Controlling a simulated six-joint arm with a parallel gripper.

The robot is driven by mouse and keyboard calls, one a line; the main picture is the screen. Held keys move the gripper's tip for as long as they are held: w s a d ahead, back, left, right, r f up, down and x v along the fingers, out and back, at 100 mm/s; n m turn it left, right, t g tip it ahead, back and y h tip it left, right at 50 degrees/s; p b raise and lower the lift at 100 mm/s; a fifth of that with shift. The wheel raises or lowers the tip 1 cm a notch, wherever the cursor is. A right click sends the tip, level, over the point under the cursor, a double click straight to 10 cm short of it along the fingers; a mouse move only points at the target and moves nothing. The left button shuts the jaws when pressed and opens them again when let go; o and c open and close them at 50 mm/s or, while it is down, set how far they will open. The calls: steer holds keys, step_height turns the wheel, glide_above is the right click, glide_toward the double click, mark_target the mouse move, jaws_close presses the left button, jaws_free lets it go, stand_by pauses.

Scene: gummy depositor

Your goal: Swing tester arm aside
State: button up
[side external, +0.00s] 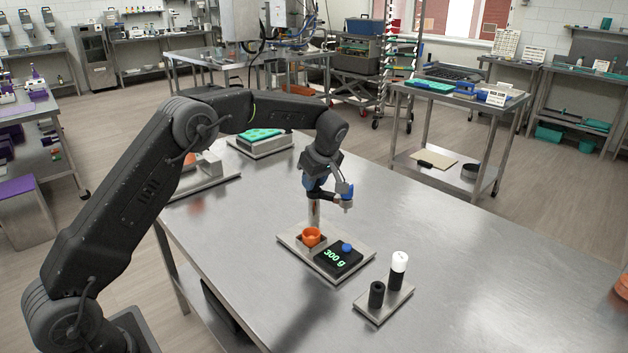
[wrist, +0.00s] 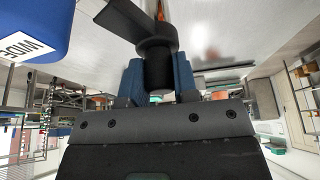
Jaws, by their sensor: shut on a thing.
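The tester stands on a grey base plate (side external: 293,238), with a pale post (side external: 314,214) rising from it. Its dark swing arm (wrist: 121,17) ends in a black round knob (wrist: 158,68), which sits between the two blue fingers of my gripper (wrist: 158,82). My gripper (side external: 318,191) is shut on this knob above the post. A black scale (side external: 338,260) reads "300 g" and bears a small blue piece (side external: 346,247). An orange cup (side external: 311,237) stands left of the scale.
A small plate (side external: 374,308) to the right holds a short black cylinder (side external: 376,294) and a taller black-and-white one (side external: 398,270). A tray with a green top (side external: 262,139) lies behind. The table's right side (side external: 500,262) is clear. A blue block labelled "WIDE" (wrist: 28,28) shows in the wrist view.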

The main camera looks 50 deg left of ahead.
steer(key=shift+r, duration=0.1)
stand_by(0.3)
steer(key=o, duration=0.9)
steer(key=shift+v, duration=6.9)
steer(key=shift+w, duration=0.1)
